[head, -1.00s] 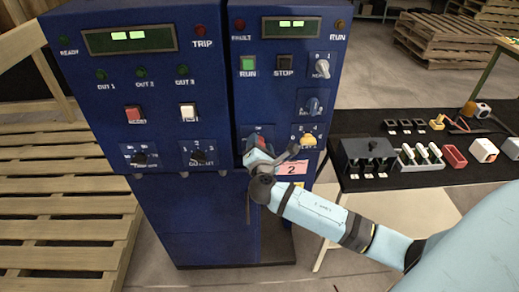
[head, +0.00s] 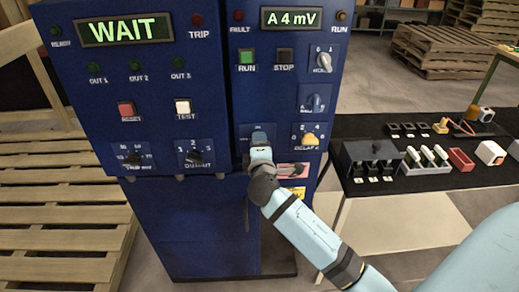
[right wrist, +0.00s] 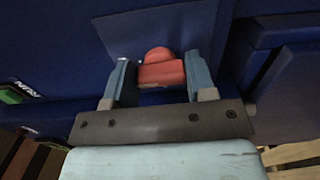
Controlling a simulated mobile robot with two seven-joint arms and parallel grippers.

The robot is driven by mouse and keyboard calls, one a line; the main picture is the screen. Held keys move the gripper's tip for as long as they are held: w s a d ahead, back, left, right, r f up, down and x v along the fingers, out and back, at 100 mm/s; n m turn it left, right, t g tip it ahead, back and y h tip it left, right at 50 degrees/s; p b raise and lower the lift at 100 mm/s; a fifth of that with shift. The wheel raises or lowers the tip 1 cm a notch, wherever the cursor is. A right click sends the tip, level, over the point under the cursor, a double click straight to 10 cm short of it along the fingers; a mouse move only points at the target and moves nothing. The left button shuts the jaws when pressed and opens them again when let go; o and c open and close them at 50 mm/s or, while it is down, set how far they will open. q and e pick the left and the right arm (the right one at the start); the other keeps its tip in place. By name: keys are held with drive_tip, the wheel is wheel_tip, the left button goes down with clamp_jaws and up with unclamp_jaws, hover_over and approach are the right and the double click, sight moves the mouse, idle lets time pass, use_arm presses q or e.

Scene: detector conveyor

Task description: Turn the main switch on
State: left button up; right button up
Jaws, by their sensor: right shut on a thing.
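The main switch has a red handle (right wrist: 160,70), seen in the right wrist view between my fingers on its blue plate. In the head view my right gripper (head: 261,150) covers the handle, and only the top of the switch's plate (head: 257,129) shows. My right gripper, also in the right wrist view (right wrist: 157,66), is shut on the red handle. The blue cabinet (head: 210,230) has a left display (head: 124,30) lit with "WAIT" and a right display (head: 291,19) reading "A 4 mV". My left gripper is out of view.
A black table (head: 440,186) with small parts stands at the right. Wooden pallets (head: 55,215) lie at the left.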

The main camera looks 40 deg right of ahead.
idle(0.6)
drive_tip(key=o, duration=0.9)
drive_tip(key=shift+o, duration=0.2)
drive_tip(key=b+v, duration=0.1)
drive_tip(key=v, duration=1.2)
drive_tip(key=shift+s, duration=0.4)
drive_tip(key=shift+a, duration=0.15)
